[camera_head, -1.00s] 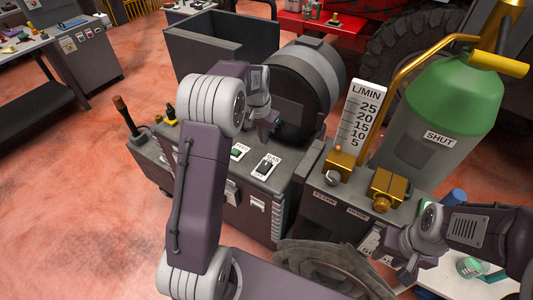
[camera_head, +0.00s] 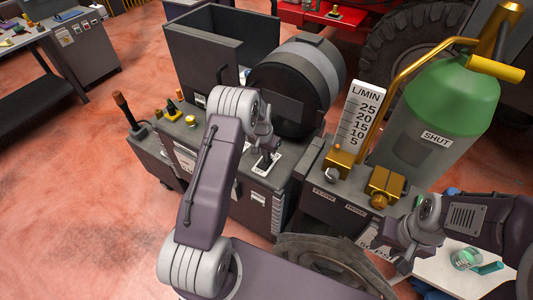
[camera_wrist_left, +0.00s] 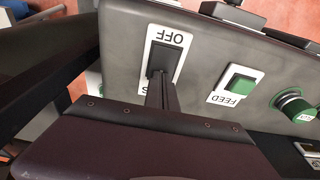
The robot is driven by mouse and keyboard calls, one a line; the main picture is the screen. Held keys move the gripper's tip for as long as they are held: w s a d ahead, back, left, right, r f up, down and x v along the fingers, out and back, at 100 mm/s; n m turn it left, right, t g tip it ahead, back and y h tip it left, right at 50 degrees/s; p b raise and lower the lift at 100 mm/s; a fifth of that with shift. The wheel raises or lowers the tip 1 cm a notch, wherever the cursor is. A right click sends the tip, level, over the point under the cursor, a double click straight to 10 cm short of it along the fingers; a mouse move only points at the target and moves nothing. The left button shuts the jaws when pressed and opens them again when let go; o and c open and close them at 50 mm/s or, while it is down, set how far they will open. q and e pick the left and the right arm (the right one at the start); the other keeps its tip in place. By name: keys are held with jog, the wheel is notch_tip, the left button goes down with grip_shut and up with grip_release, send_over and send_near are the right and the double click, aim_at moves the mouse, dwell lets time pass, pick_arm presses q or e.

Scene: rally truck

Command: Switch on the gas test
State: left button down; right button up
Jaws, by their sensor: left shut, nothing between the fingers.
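The gas test switch is a black rocker on a white plate on the grey machine's top; the rocker (camera_wrist_left: 163,58) shows in the left wrist view, with "OFF" readable at one end and the rest of the lettering mostly hidden. In the head view its plate (camera_head: 261,168) is partly covered by my left gripper (camera_head: 266,153). My left gripper (camera_wrist_left: 160,92) is shut and empty, its fingertips at the rocker's near end; whether they touch it I cannot tell. My right gripper (camera_head: 388,258) is beside the flow unit, away from the switch; its finger gap is unclear.
A green FEED button (camera_wrist_left: 242,84) and a round green knob (camera_wrist_left: 293,106) sit beside the switch. A dark wire drum (camera_head: 296,85) stands behind it. The flow unit with brass fittings (camera_head: 386,183) and a green-topped cylinder (camera_head: 450,95) stand to the right.

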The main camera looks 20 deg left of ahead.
pick_arm(q)
jog(key=shift+f, duration=0.1)
jog(key=shift+f+b, duration=0.4)
jog(key=shift+b, duration=0.2)
jog(key=shift+r, duration=0.25)
jog(key=shift+d, duration=0.1)
jog(key=shift+s+p, duration=0.15)
jog(key=shift+p, duration=0.25)
jog(key=shift+s+r, duration=0.1)
jog(key=shift+s, duration=0.3)
jog(key=shift+s+r, duration=0.1)
jog(key=shift+s, duration=0.05)
